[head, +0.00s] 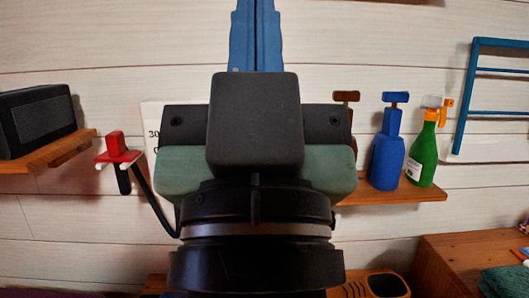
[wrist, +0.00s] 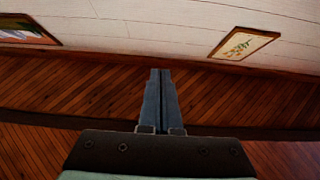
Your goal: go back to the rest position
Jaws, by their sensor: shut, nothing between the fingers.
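My gripper (head: 256,30) fills the middle of the head view, with its blue fingers pointing up in front of the white plank wall. The fingers lie together along a thin seam, with nothing between them. In the wrist view my gripper (wrist: 161,80) also shows closed and empty, with wooden planks behind it. The black and green wrist body hides much of the wall and part of the shelf in the head view.
A right shelf (head: 400,193) holds a blue spray bottle (head: 386,150), a green spray bottle (head: 422,155) and a partly hidden brown-topped one (head: 346,97). A black speaker (head: 38,118) sits on a left shelf (head: 50,153). A red-topped item (head: 116,146) hangs nearby. Wooden furniture (head: 455,260) stands lower right.

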